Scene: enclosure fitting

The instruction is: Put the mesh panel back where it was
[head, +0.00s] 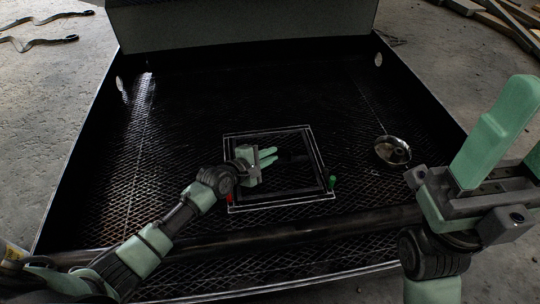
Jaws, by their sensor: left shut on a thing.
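The mesh panel (300,179) is a dark square with a thin frame, near the middle of the enclosure floor in the head view. A white square outline (229,176) runs around it, and the panel's edges look close to that outline. I cannot tell whether the panel rests on the floor or is held just above it. My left gripper (268,157) reaches over the panel from the left and is shut on it near its middle; the fingers hide the exact contact. My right gripper (520,140) is large at the right edge, fingers apart and empty, away from the panel.
A red piece (229,197) and a green piece (332,183) stand by the outline's near corners. A round metal dish (393,151) lies to the right. A dark bar (300,229) crosses the near side. Raised walls bound the enclosure; its far floor is clear.

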